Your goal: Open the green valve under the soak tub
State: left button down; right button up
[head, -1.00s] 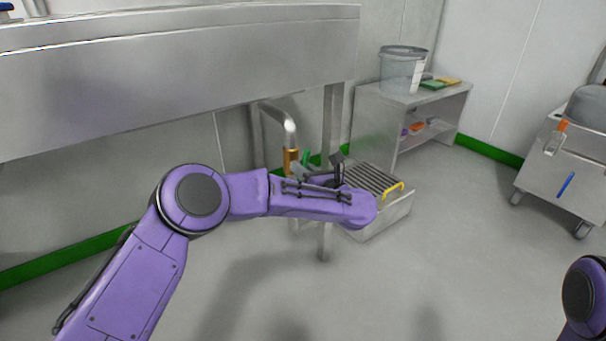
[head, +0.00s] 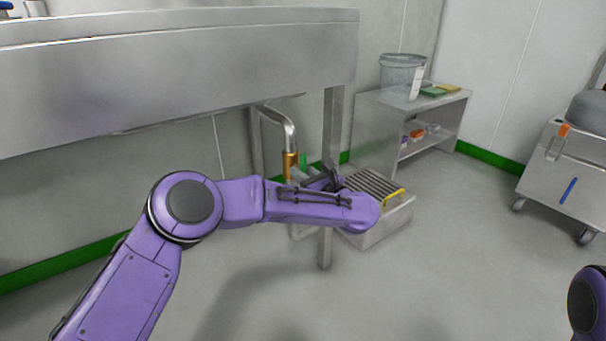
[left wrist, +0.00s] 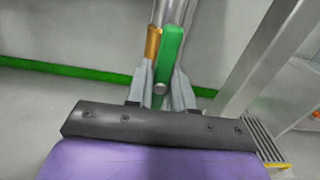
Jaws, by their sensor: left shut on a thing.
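The soak tub (head: 180,80) is a large steel basin across the upper left of the head view. A steel drain pipe (head: 279,120) with a brass section (head: 290,166) comes down beneath it. The green valve (head: 304,161) shows only as a small patch there, mostly hidden by my left arm. In the left wrist view the green valve handle (left wrist: 171,55) stands in line beside the pipe and brass section (left wrist: 153,42). My left gripper (left wrist: 160,88) is shut on the handle, one finger on each side. It is partly hidden in the head view (head: 300,172). My right gripper is out of view.
A tub leg (head: 333,130) stands just right of the valve. A low steel box with a slatted top (head: 378,228) sits on the floor behind my left arm. A steel shelf (head: 372,125) with a clear bucket (head: 402,76) and a wheeled cart (head: 545,185) stand at the right.

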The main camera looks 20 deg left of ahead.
pick_arm(q)
jog(key=c, duration=1)
grip_release()
jog(key=shift+s+d, duration=0.15)
jog(key=shift+d, duration=0.1)
jog(key=p+v, duration=0.4)
jog(key=v, duration=0.6)
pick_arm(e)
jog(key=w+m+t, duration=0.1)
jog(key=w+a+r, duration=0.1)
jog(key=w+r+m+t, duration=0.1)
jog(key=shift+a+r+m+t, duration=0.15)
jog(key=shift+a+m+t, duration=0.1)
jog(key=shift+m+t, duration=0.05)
